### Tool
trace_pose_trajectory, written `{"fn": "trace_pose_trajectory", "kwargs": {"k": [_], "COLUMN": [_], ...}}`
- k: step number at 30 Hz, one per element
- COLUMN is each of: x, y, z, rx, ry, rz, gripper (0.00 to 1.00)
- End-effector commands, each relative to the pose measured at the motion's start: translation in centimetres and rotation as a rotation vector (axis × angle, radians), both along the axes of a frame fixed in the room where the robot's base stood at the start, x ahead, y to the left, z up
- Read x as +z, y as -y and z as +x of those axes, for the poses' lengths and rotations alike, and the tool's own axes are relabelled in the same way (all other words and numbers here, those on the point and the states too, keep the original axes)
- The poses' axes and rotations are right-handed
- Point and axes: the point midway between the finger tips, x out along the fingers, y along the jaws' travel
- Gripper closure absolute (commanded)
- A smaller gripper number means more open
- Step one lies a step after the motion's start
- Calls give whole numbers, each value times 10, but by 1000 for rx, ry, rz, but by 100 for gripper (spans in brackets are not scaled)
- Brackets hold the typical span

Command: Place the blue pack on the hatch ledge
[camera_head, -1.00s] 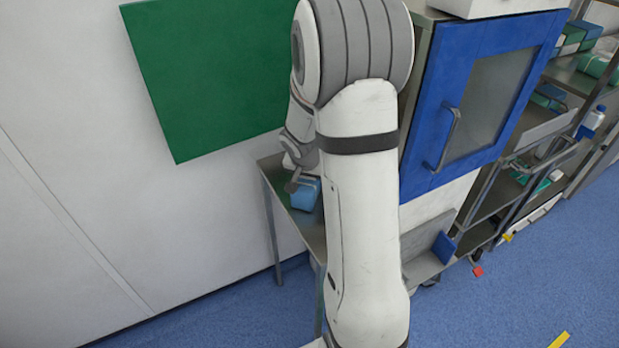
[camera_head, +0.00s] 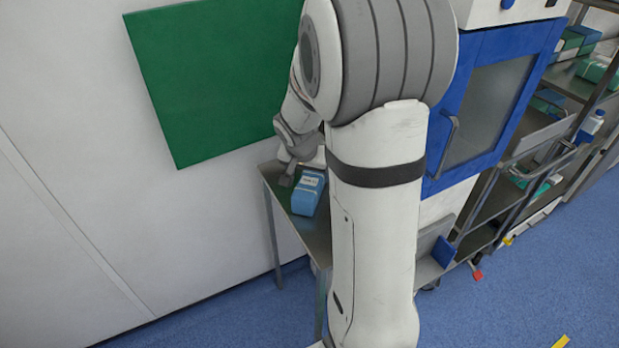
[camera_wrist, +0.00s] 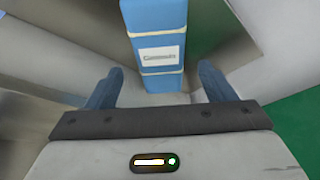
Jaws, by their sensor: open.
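The blue pack (camera_head: 308,194) with a white label lies on the steel ledge (camera_head: 317,234) against the wall in the head view. In the wrist view the blue pack (camera_wrist: 158,20) stretches away at the top centre, with pale bands and a label. In the wrist view my gripper (camera_wrist: 160,74) is open, with a blue finger on each side of the pack's near end and gaps visible. I cannot tell the exact height between them.
A green panel (camera_head: 215,75) is on the white wall above the ledge. A cabinet with a blue door (camera_head: 440,172) stands right of my arm. Steel shelving (camera_head: 560,80) with boxes is farther right. Blue floor (camera_head: 520,300) is open at the lower right. My arm covers the ledge's right part.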

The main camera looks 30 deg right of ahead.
Motion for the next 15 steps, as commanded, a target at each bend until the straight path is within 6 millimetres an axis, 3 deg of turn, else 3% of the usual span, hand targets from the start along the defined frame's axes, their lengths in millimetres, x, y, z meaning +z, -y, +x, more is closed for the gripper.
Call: {"fn": "trace_pose_trajectory", "kwargs": {"k": [3, 11, 15], "x": [23, 47, 63], "y": [-7, -15, -33], "z": [-6, -16, -42], "rx": [2, 9, 97], "ry": [4, 0, -32], "rz": [0, 0, 0], "gripper": [24, 24, 24]}}
